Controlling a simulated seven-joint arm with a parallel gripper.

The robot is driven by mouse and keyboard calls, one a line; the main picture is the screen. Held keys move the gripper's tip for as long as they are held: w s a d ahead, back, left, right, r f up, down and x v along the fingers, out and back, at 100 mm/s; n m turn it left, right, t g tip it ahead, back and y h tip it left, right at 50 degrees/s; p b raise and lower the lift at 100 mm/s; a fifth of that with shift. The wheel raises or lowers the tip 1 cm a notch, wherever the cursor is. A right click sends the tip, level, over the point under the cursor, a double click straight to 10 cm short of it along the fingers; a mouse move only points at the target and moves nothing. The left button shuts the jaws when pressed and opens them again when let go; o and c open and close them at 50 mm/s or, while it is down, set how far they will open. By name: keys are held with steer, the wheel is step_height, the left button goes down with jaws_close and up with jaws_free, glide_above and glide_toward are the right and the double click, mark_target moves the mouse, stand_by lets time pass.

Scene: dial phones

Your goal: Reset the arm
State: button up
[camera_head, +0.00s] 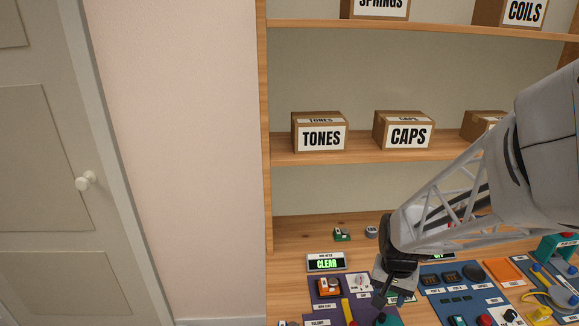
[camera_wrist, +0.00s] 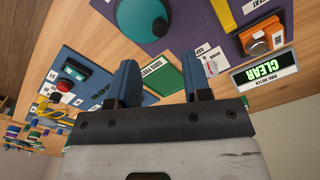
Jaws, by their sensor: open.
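My gripper (camera_wrist: 160,85) shows in the wrist view with its two dark blue fingers spread apart and nothing between them. Beyond the fingers is a bench with a green-edged card (camera_wrist: 166,78) and a purple mat (camera_wrist: 195,25). In the head view my arm reaches in from the right, and my gripper (camera_head: 384,292) points down above the bench. Its fingers are small and partly hidden there.
A display reading CLEAR (camera_head: 326,262) stands at the bench's back left. An orange device (camera_head: 328,287) sits on the purple mat. A blue mat (camera_head: 462,300) with dark parts lies to the right. Boxes labelled TONES (camera_head: 320,137) and CAPS (camera_head: 407,135) stand on the shelf above.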

steer(key=s+a+r+n+t, duration=0.1)
steer(key=s+a+r+n, duration=0.1)
steer(key=r, duration=0.4)
steer(key=s+a+r+n, duration=0.2)
steer(key=s+a+r, duration=0.2)
steer(key=s+r, duration=0.2)
steer(key=s+a+r+n+t, duration=0.1)
steer(key=s+a+r, duration=0.1)
steer(key=s+r, duration=0.2)
step_height(320, 180, up, 3)
steer(key=shift+s+a+f+n+t, duration=0.1)
steer(key=shift+s+a+n+t, duration=0.2)
steer(key=shift+s+a+n, duration=0.1)
steer(key=shift+w, duration=0.1)
steer(key=shift+c, duration=0.3)
stand_by(1.3)
